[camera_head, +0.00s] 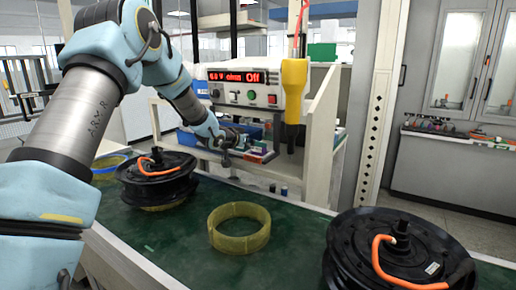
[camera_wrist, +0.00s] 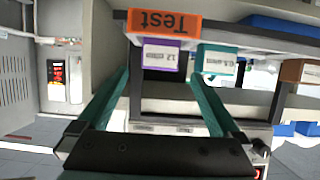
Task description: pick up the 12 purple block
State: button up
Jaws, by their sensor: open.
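The purple block (camera_wrist: 158,57) with a white label reading 12 shows upside down in the wrist view, beneath the orange Test sign (camera_wrist: 163,25). My gripper (camera_wrist: 158,80) is open, with its two green fingers apart. The purple block appears between the fingertips in the picture, and no contact is visible; how far ahead it lies is hard to tell. A teal block (camera_wrist: 216,60) with a 0.5 label stands close beside it, near the right finger.
A power unit (camera_head: 245,88) with a red display stands above the shelf, and a yellow tool (camera_head: 294,85) hangs at its right. The green bench (camera_head: 175,237) carries two black hub motors (camera_head: 158,176) (camera_head: 395,255) and an empty yellow ring (camera_head: 239,227). Blue bins (camera_wrist: 285,27) are near the blocks.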

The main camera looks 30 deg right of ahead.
aim_at(259, 149)
jog(key=p+x, duration=0.2)
jog(key=x, duration=0.3)
jog(key=shift+w+d+f, duration=0.1)
jog(key=shift+d+f, duration=0.05)
jog(key=shift+d, duration=0.15)
